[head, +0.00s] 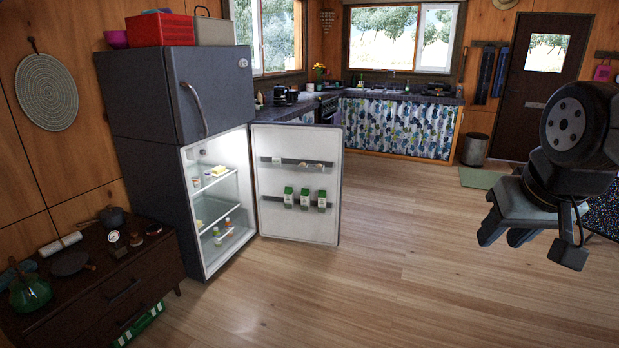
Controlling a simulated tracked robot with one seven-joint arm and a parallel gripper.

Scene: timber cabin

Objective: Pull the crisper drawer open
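The dark grey fridge (150,160) stands at the left with its lower door (293,225) swung wide open to the right. The lit interior shows glass shelves (214,183) with small food items on them. The crisper drawer cannot be clearly made out; the bottom of the compartment (217,264) is pale and partly washed out. My gripper (504,236) hangs in the air at the right, far from the fridge, with its fingers pointing down and apart. Nothing shows between them.
Green-and-white cartons (305,198) stand in the door rack. The wooden floor (370,280) between the fridge and my gripper is clear.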

